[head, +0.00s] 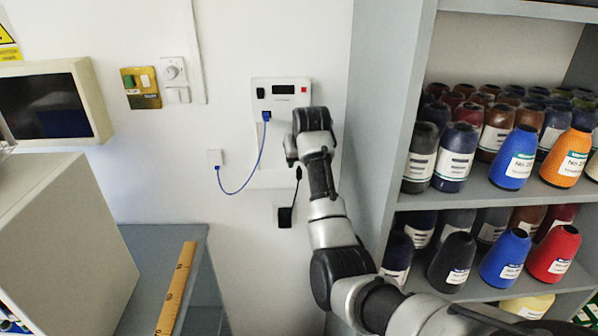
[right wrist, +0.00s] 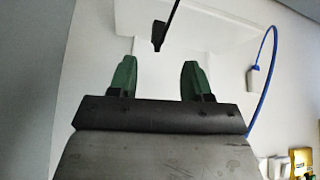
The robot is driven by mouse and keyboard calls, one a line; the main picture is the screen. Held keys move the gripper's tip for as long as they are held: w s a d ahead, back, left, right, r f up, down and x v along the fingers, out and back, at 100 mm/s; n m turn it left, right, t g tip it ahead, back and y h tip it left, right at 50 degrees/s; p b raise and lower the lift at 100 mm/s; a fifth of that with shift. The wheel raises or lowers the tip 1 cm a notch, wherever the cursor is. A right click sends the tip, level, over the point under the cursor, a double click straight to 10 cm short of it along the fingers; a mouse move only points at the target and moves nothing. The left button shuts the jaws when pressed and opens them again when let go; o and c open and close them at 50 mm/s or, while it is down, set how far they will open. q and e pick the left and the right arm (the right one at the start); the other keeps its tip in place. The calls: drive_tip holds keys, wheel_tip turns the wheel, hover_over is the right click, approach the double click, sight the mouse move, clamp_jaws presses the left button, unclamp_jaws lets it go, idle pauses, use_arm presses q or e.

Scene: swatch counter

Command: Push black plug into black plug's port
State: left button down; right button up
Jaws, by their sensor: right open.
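The black plug (right wrist: 158,46) is on the end of a thin black cord, just beyond and between my right fingertips in the right wrist view. In the head view the plug (head: 298,173) shows just below my right gripper (head: 293,158), with its cord running down to a black box (head: 285,217) on the wall. My right gripper (right wrist: 159,70) has its green fingers apart and nothing between them. The white wall unit (head: 282,88) has a dark display and a red square. I cannot make out the black plug's port; my gripper covers the unit's lower right. My left gripper is not in view.
A blue plug (head: 266,116) sits in the wall unit, and its blue cable (head: 246,187) loops to a small white wall box (head: 214,158). A grey shelf (head: 480,196) with several thread cones stands close on the right. A monitor (head: 48,101) is at the left.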

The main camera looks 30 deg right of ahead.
sight(299, 170)
drive_tip(key=shift+w+d+f, duration=0.15)
drive_tip(key=shift+w+f, duration=0.2)
drive_tip(key=shift+f, duration=0.25)
drive_tip(key=shift+p, duration=0.3)
drive_tip(key=p+x, duration=0.2)
drive_tip(key=x, duration=0.2)
drive_tip(key=shift+d+f, duration=0.15)
drive_tip(key=shift+d, duration=0.05)
drive_tip(key=shift+w+f+p, duration=0.15)
drive_tip(key=shift+f+p, duration=0.15)
drive_tip(key=shift+f, duration=0.1)
drive_tip(key=shift+c, duration=0.2)
clamp_jaws()
